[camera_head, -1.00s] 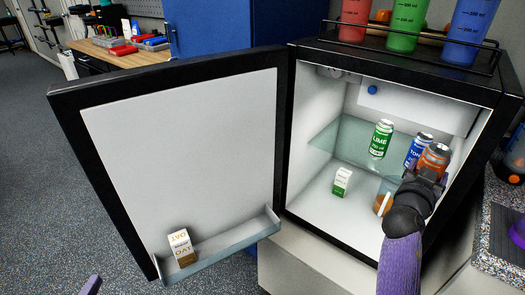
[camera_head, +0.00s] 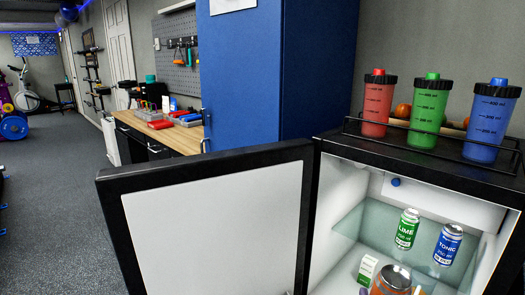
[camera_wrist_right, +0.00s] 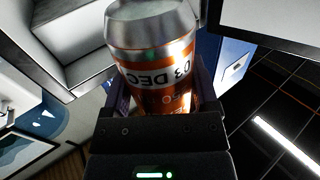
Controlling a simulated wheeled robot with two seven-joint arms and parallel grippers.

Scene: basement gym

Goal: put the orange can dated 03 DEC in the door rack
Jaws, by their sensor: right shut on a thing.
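My right gripper (camera_wrist_right: 160,100) is shut on the orange can (camera_wrist_right: 155,75) in the right wrist view. The can is orange with a silver end, and its band reads "03 DEC", upside down in that view. In the head view the top of the orange can (camera_head: 395,280) shows at the bottom edge, in front of the fridge's opening; the gripper is mostly cut off below. The open fridge door (camera_head: 215,235) stands to the left, its inner face toward me. The door rack is below the head picture. My left gripper is not in view.
A green lime can (camera_head: 407,229) and a blue tonic can (camera_head: 447,245) stand on the glass shelf (camera_head: 365,225). A small white-and-green carton (camera_head: 367,270) is lower down. Red, green and blue shakers (camera_head: 430,112) stand in the railed fridge top.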

